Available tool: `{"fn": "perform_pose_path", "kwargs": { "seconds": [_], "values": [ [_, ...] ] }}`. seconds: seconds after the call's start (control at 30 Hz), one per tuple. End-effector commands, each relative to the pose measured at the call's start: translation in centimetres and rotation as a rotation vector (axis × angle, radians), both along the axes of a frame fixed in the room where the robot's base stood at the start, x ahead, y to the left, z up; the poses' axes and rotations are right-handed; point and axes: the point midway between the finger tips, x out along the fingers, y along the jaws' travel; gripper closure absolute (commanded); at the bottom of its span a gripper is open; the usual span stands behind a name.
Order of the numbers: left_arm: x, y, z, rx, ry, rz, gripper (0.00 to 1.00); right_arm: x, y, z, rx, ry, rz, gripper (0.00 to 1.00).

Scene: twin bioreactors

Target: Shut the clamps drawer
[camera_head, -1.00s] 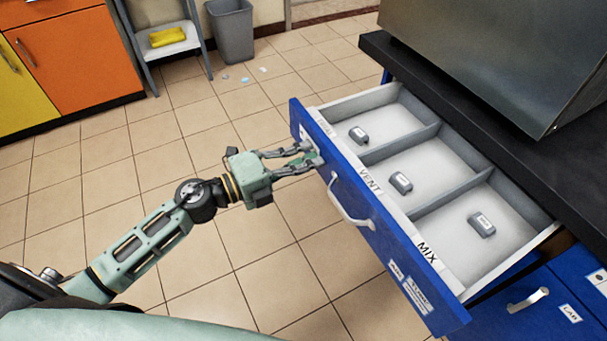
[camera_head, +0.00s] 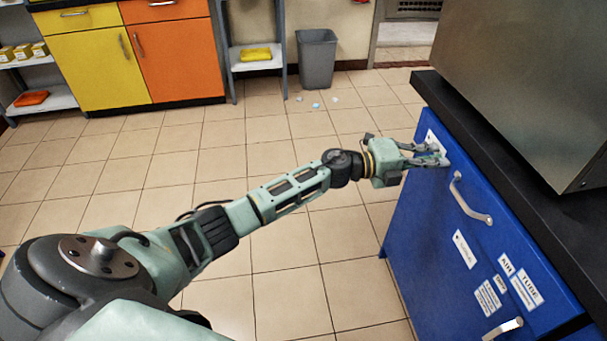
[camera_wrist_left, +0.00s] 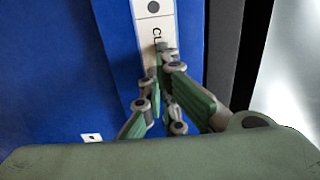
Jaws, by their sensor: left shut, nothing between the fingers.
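The clamps drawer (camera_head: 478,241) is the blue front below the black worktop at the right of the head view. No open compartment shows, and its front looks flush with the cabinet. My left gripper (camera_head: 441,156) is shut and empty, with its fingertips at the upper left part of the drawer front, by a white label. The drawer's silver handle (camera_head: 467,200) is to the right of the fingers. My right gripper is not in view.
A black worktop (camera_head: 440,95) with a large metal box (camera_head: 530,80) is above the drawer. Another handle (camera_head: 503,329) is lower on the cabinet. A grey bin (camera_head: 317,60) and small scraps lie beyond. Tiled floor to the left is clear.

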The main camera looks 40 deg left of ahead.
Motion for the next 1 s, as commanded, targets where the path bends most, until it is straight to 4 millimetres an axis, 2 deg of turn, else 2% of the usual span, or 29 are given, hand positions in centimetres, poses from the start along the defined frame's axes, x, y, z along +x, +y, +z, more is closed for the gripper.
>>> {"fn": "perform_pose_path", "kwargs": {
  "seconds": [0.13,0.33,0.8,1.0],
  "values": [
    [1.4,-1.5,0.0,-0.001,0.000,0.000,1.00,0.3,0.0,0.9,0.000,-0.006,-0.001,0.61],
    [2.3,-2.3,0.0,-0.001,-0.001,0.001,1.00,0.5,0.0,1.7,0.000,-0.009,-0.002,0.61],
    [2.5,-2.5,0.2,-0.003,-0.003,0.002,1.00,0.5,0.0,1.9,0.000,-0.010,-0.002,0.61],
    [2.3,-1.7,0.2,-0.002,-0.002,0.002,1.00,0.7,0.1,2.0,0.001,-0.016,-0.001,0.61]
  ]
}}
